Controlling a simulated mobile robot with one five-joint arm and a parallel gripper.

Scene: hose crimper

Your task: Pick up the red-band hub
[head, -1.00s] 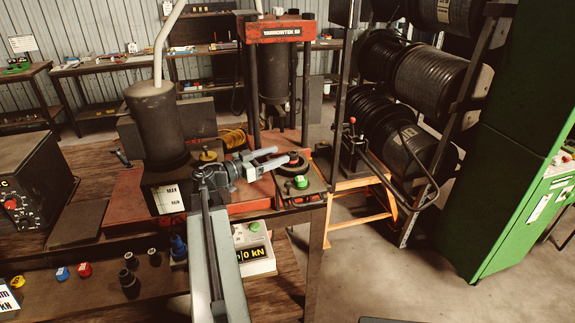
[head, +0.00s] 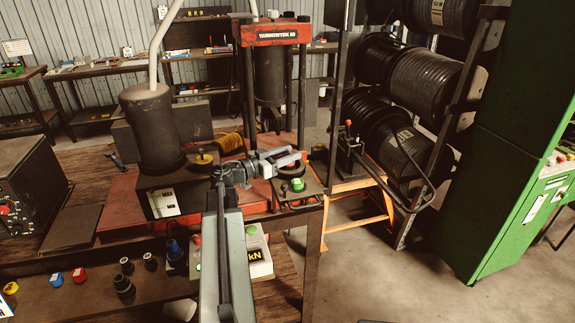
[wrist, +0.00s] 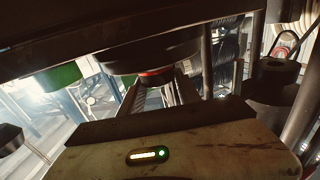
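My gripper (head: 292,155) reaches over the right end of the red press base, above a small plate with a green button (head: 297,185). Its two grey fingers look apart, and I see nothing held between them. A dark ring (head: 291,172) lies on that plate, just under the fingers. A red tip shows at the fingers' end; I cannot tell whether it is part of the finger. A small red-topped part (head: 79,275) sits on the lower shelf. The wrist view shows a dark round piece with a red edge (wrist: 155,73).
The red press frame (head: 278,33) stands behind the gripper. A black cylinder (head: 148,125) is left of it. Blue-topped (head: 57,279), yellow and black parts stand on the lower shelf.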

